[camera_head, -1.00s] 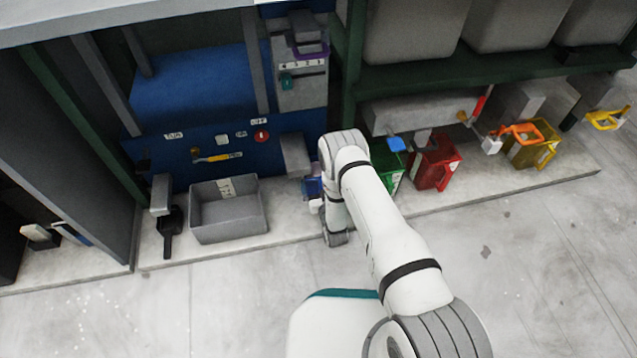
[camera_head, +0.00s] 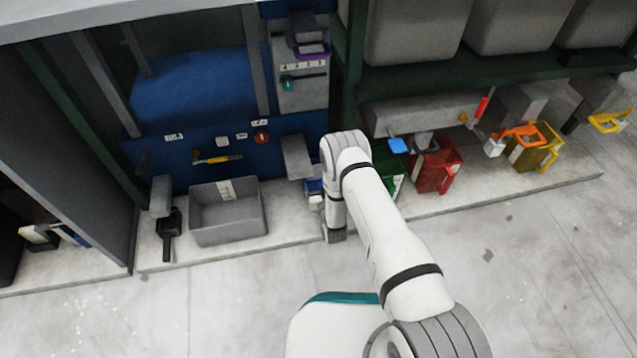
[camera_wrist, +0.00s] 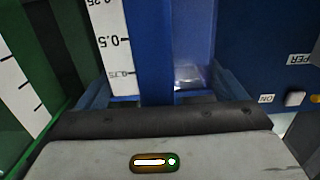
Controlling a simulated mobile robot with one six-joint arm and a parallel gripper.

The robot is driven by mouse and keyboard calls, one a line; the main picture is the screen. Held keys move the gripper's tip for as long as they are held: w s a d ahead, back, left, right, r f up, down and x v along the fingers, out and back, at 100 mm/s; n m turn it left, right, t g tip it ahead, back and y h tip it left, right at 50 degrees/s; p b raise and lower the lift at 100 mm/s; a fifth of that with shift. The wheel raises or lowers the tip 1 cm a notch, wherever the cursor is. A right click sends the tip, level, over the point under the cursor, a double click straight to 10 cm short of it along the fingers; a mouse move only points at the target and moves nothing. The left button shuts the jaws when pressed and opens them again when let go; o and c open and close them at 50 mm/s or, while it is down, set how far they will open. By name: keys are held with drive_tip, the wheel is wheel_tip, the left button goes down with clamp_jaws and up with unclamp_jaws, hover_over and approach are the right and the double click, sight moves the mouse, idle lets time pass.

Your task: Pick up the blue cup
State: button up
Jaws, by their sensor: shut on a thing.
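The blue cup (camera_wrist: 150,45) fills the upper middle of the wrist view, close in front of my gripper (camera_wrist: 165,97). It has a white measuring scale (camera_wrist: 112,45) with dark marks and a see-through side (camera_wrist: 190,40). My gripper is shut on the cup; the fingers show only in part at its two sides. In the head view the cup (camera_head: 314,186) shows as a small blue patch, mostly hidden behind my arm.
A green cup (camera_head: 391,178) stands just right of my arm, with a red cup (camera_head: 436,172) and a yellow cup (camera_head: 536,150) further right. A grey bin (camera_head: 228,238) and a black scoop (camera_head: 169,236) sit to the left. The blue press (camera_head: 210,90) stands behind. The floor in front is clear.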

drive_tip(key=shift+c, duration=0.6)
drive_tip(key=shift+r, duration=0.1)
